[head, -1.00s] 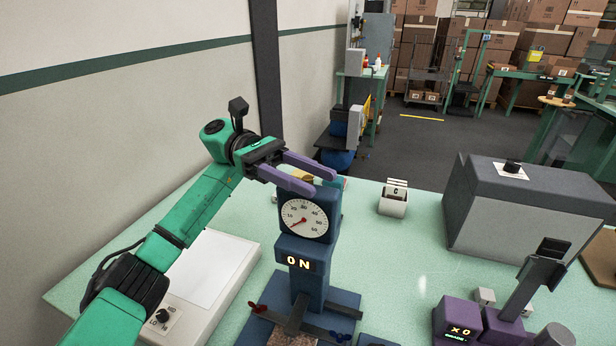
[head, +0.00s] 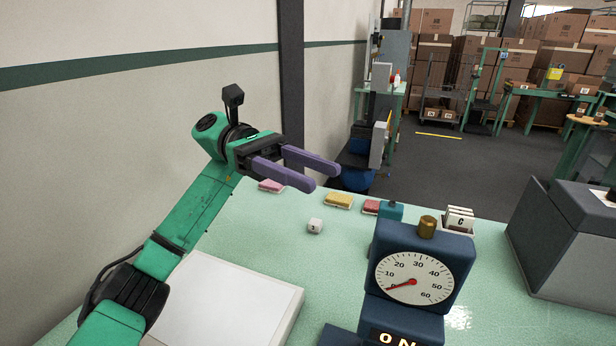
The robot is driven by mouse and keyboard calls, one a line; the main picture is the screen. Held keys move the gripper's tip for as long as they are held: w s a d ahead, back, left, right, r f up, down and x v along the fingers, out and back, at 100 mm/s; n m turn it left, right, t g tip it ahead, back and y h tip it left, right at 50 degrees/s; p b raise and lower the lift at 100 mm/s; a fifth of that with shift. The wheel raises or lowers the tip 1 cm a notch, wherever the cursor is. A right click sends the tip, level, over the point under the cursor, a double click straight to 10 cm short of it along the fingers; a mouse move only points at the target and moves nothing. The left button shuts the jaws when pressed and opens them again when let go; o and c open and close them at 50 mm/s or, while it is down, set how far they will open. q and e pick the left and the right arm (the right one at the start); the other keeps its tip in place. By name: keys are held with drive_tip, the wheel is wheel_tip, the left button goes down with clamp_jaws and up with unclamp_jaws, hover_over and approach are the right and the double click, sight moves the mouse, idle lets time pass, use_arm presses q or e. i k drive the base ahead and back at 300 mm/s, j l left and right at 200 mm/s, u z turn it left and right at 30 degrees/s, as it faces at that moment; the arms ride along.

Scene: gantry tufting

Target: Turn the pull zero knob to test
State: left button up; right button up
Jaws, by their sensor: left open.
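A dark blue gauge (head: 462,262) with a round white dial (head: 414,278) stands on the table, its red needle near 0. A brass knob (head: 427,227) sits on its top; any marks on the knob are too small to read. My right gripper is out of view.
Pink (head: 272,186), yellow (head: 339,200) and red (head: 371,207) blocks lie towards the table's far edge, with a small white cube (head: 315,226) nearer. A card holder (head: 459,219) stands behind the gauge. A grey box (head: 570,240) is at right, a white panel (head: 235,300) at left.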

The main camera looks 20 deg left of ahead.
sight(427, 225)
drive_tip(key=k, duration=2)
